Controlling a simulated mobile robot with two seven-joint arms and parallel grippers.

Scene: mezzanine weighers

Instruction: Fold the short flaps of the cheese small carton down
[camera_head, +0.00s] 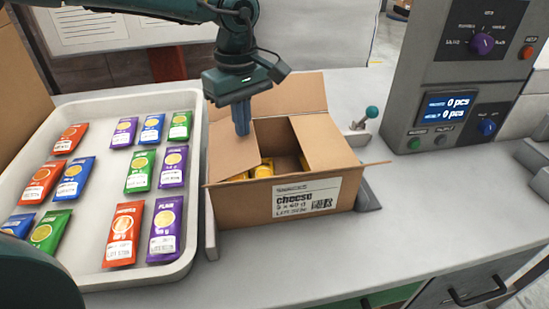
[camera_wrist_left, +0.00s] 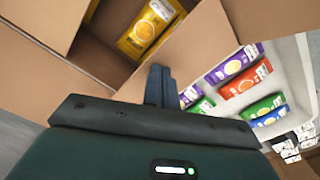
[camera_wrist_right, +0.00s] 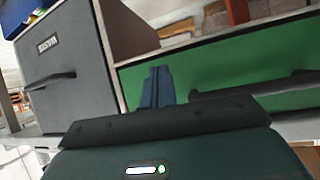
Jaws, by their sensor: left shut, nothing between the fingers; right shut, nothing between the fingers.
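The cheese small carton (camera_head: 262,205) stands on the counter with yellow packets (camera_head: 262,170) inside. Its left short flap (camera_head: 228,158) and right short flap (camera_head: 325,145) both lean inward over the opening, leaving a gap between them. The back long flap (camera_head: 290,97) stands up; the front one sticks outward, nearly edge-on. My left gripper (camera_head: 242,130) is shut and empty, pointing down at the left short flap, seemingly touching or very close to it. In the left wrist view, its fingers (camera_wrist_left: 157,88) are beside a flap. My right gripper (camera_wrist_right: 157,88) is shut and empty, away from the carton.
A white tray (camera_head: 95,100) of coloured sachets lies left of the carton. A grey weigher (camera_head: 455,90) with a display and knobs stands at the right. A teal-knobbed lever (camera_head: 371,112) is close behind the carton's right side. The counter in front (camera_head: 300,250) is clear.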

